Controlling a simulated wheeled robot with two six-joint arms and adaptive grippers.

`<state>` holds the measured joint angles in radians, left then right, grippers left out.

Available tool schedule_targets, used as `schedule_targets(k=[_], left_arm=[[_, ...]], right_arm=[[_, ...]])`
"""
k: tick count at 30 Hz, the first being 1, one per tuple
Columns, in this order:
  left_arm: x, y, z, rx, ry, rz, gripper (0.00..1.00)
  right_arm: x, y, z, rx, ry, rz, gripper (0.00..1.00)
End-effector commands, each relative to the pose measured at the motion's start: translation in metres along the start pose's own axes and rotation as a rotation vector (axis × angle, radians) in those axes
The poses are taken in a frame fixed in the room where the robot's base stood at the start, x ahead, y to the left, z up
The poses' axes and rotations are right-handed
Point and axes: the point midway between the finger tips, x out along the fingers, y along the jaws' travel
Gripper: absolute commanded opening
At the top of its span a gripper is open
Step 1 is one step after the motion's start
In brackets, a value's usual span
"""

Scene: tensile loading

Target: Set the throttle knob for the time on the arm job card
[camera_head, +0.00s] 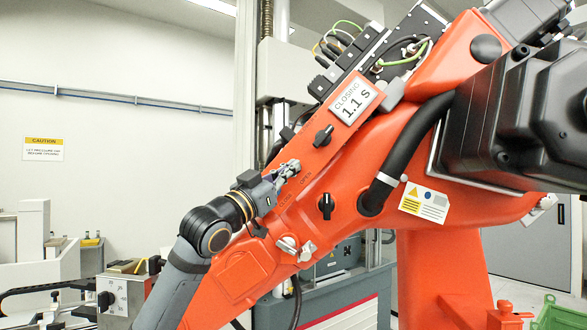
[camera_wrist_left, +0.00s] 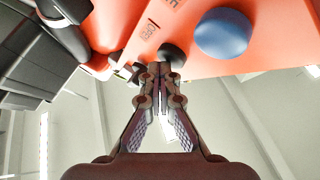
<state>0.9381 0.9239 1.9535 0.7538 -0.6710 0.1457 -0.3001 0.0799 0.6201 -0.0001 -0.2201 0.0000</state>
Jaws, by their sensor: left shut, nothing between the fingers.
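The job card (camera_head: 352,102) on the orange arm (camera_head: 345,165) reads "CLOSING 1.1 S". Two black knobs show on the arm's face in the head view: an upper knob (camera_head: 323,136) and a lower knob (camera_head: 326,206). I cannot tell which is the throttle knob. My left gripper (camera_head: 288,169) is shut and empty, at the arm's face left of both knobs. In the left wrist view its fingertips (camera_wrist_left: 160,68) are close to a dark round part (camera_wrist_left: 172,52); contact cannot be told. My right gripper is out of view.
A large black housing (camera_head: 525,115) fills the right side. A black hose (camera_head: 405,145) runs along the orange arm. Cables and a black valve block (camera_head: 345,55) sit above the card. A blue disc (camera_wrist_left: 221,33) is near the fingertips in the wrist view.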

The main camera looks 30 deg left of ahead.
Motion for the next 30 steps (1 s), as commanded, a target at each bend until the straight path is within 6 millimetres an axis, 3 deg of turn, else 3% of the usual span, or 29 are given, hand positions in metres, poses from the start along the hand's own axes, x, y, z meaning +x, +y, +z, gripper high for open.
schedule_targets(k=[20,30], left_arm=[[-0.013,0.01,-0.009,0.0,0.0,0.0,0.0],[-0.036,0.026,-0.024,0.002,0.003,0.0,0.0]], right_arm=[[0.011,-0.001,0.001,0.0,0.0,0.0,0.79],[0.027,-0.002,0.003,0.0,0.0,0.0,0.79]])
